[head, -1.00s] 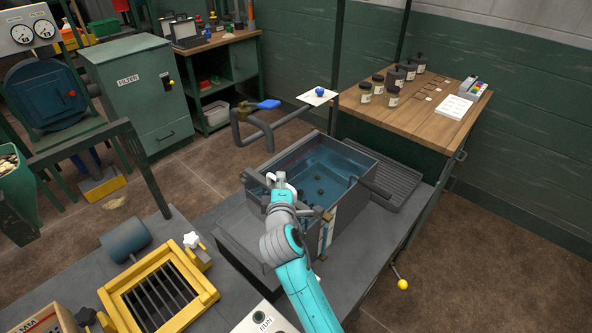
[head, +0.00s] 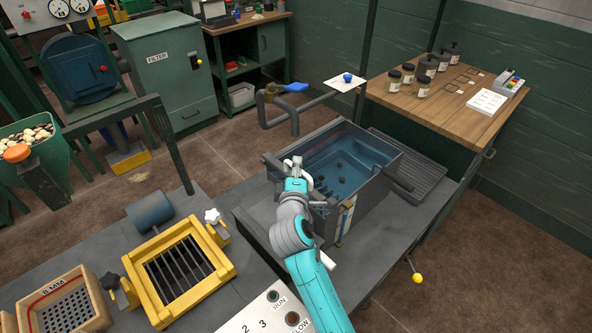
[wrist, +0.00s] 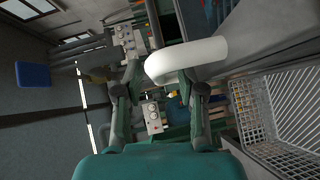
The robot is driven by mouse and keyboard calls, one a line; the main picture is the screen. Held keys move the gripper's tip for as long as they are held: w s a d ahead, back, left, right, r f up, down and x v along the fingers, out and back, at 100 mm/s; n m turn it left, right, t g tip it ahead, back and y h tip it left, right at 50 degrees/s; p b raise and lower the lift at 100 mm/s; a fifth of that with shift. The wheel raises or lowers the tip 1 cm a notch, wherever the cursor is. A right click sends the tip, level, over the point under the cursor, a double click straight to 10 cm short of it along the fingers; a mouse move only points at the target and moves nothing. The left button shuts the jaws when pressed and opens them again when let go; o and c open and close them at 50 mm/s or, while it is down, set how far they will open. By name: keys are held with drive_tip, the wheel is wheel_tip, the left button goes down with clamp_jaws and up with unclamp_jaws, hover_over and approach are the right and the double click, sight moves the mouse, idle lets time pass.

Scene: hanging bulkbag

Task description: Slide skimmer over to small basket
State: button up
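My gripper (head: 295,168) is at the left end of the grey water tank (head: 375,187), over its rim. In the wrist view my gripper (wrist: 163,80) has its two fingers apart. A thick white curved bar (wrist: 190,60), which looks like the skimmer's handle, lies across the right fingertip. Its rounded end stops short of the left finger. In the head view a bit of white (head: 308,182) shows beside the gripper; the rest is hidden by my arm. A wire mesh basket (wrist: 243,110), perhaps the small basket, is at lower right in the wrist view.
Dark lumps (head: 338,167) lie in the tank's blue water. A ribbed drainboard (head: 425,160) is right of the tank. A yellow frame with bars (head: 215,255) and a control panel (head: 262,318) are nearer.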

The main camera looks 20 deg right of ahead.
drive_tip(key=v, duration=1.2)
idle(0.4)
